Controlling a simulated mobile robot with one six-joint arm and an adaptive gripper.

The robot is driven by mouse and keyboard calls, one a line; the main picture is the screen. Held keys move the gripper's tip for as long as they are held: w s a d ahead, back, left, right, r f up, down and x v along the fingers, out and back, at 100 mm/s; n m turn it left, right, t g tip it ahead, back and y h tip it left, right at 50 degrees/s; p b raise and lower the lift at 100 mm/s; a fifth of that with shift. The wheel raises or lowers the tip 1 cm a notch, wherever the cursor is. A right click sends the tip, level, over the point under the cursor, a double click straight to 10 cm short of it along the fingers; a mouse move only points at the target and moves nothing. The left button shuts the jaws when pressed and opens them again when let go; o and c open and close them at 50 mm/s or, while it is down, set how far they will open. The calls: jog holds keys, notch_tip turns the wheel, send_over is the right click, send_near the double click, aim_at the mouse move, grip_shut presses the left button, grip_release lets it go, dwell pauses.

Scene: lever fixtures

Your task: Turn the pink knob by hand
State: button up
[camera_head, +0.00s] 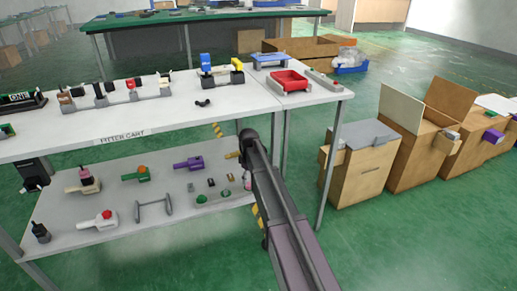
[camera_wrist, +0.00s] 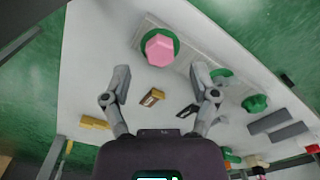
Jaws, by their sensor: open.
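A bit of pink at the lower shelf's right end in the head view (camera_head: 247,178), partly behind my arm, looks like the same knob. My gripper (camera_wrist: 161,75) is open and empty, its two fingers spread wide. In the wrist view the knob shows above and between the fingertips, with no contact visible. My gripper cannot be made out in the head view, where my arm reaches toward the cart's right end.
Green knobs (camera_wrist: 255,103) stand near the pink one. The white upper shelf (camera_head: 185,117) overhangs the lower shelf (camera_head: 150,222). A cart leg (camera_head: 328,165) and cardboard boxes (camera_head: 362,170) are to the right.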

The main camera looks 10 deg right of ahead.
aim_at(250, 184)
notch_tip(250, 184, up, 4)
jog(key=p, duration=0.3)
jog(key=s+r+m+p, duration=0.5)
jog(key=s+r+p, duration=1.1)
jog(key=r+p, duration=0.2)
jog(key=shift+a+r+p, duration=0.2)
jog(key=shift+r+p, duration=0.2)
jog(key=shift+p, duration=0.15)
dwell(0.6)
jog(key=s+m, duration=0.3)
jog(key=s, duration=0.8)
notch_tip(250, 184, up, 19)
jog(key=p, duration=1.8)
jog(key=shift+w+f+p, duration=0.2)
jog(key=shift+w+p, duration=0.1)
